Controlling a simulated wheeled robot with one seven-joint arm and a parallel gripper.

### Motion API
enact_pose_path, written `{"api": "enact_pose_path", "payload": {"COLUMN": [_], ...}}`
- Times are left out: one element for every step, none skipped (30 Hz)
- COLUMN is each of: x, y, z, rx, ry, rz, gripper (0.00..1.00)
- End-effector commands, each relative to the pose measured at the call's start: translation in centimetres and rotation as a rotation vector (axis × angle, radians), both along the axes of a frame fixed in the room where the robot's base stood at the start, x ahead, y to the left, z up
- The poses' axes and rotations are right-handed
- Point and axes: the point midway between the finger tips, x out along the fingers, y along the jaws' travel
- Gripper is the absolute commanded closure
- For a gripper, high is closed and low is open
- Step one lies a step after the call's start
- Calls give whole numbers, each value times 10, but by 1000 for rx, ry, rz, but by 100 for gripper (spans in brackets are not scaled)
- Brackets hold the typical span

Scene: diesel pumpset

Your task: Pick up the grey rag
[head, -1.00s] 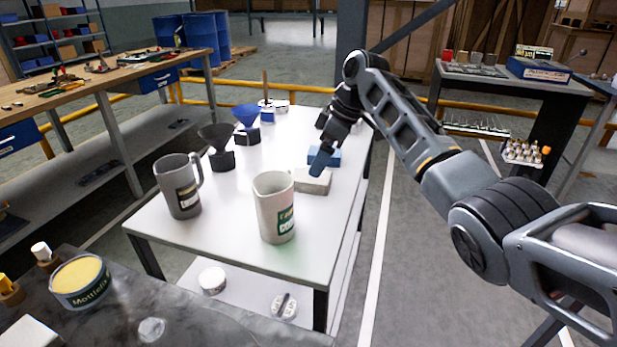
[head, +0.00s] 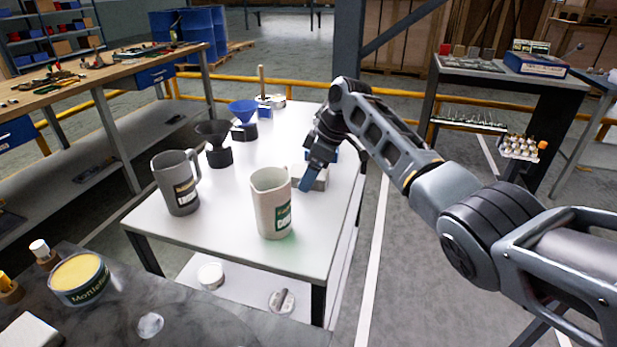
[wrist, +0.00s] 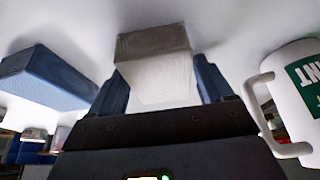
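The grey rag (head: 320,183) is a folded block on the white table, partly hidden behind my gripper in the head view. In the wrist view the rag (wrist: 155,72) lies between the two blue fingers, with its darker end beyond them. My gripper (head: 308,182) is low over the table at the rag. In the wrist view my gripper (wrist: 165,85) is open, one finger on each side of the rag. I cannot tell whether the fingers touch it.
A blue folded block (wrist: 45,80) lies close beside the rag. A pale jug (head: 271,205) with a green label stands nearby, and a dark grey jug (head: 176,183) is farther left. Funnels (head: 214,145) stand behind. The table's middle is clear.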

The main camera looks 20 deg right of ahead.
Motion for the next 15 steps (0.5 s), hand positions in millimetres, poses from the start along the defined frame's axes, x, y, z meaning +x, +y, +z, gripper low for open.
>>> {"api": "enact_pose_path", "payload": {"x": [0,0,0,0,0,0,0,0,0,0,0,0,0,0,0], "y": [0,0,0,0,0,0,0,0,0,0,0,0,0,0,0], "z": [0,0,0,0,0,0,0,0,0,0,0,0,0,0,0], "rx": [0,0,0,0,0,0,0,0,0,0,0,0,0,0,0], "ry": [0,0,0,0,0,0,0,0,0,0,0,0,0,0,0], "rz": [0,0,0,0,0,0,0,0,0,0,0,0,0,0,0], "gripper": [25,28,32,34,37,41,44,47,51,54,56,56,56,56,56]}}
